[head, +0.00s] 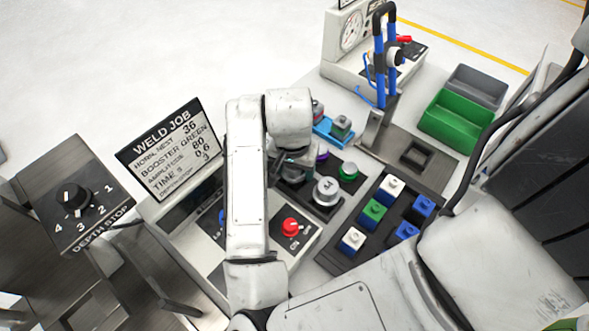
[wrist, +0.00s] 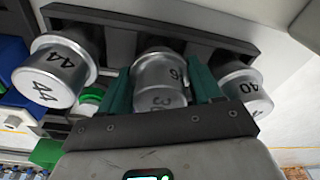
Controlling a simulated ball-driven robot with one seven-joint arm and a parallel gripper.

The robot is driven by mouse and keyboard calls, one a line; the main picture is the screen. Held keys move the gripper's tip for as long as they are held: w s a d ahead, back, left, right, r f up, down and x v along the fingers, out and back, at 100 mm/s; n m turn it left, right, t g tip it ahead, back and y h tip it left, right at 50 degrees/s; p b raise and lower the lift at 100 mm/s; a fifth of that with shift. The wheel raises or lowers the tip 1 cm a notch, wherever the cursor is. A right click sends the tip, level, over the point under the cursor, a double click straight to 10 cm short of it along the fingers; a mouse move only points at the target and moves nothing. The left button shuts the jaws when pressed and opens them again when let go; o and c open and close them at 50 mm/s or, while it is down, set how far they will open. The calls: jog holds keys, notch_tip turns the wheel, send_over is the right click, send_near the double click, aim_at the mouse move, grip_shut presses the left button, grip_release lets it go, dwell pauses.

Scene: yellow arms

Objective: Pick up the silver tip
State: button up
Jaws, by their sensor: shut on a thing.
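The silver tip marked 36 (wrist: 160,72) is a metal cylinder in the middle of the wrist view. The green fingers of my gripper (wrist: 162,88) are shut on it, one on each side. It is at the dark rack (wrist: 215,38); I cannot tell whether it is seated or lifted. A silver tip marked 44 (wrist: 55,72) stands to its left and one marked 40 (wrist: 245,88) to its right. In the head view, my gripper (head: 288,164) is over the rack area, and my arm hides the held tip. One silver tip (head: 326,191) shows beside it.
A sign (head: 170,150) reads WELD JOB, horn nest 36, booster green. A black tray (head: 345,255) holds white, green and blue blocks. A press with a blue frame (head: 380,75) stands behind. Green (head: 457,122) and grey bins are at right. A red knob (head: 290,227) is near my arm.

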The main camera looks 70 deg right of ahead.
jog(key=shift+r, duration=0.15)
jog(key=shift+r, duration=0.6)
jog(key=shift+c, duration=0.8)
jog(key=s+a+r+p, duration=0.4)
jog(key=s+r+p, duration=0.4)
jog(key=s+r, duration=0.3)
jog(key=shift+s+r, duration=0.3)
jog(key=shift+s, duration=0.85)
jog(key=shift+s+f, duration=0.1)
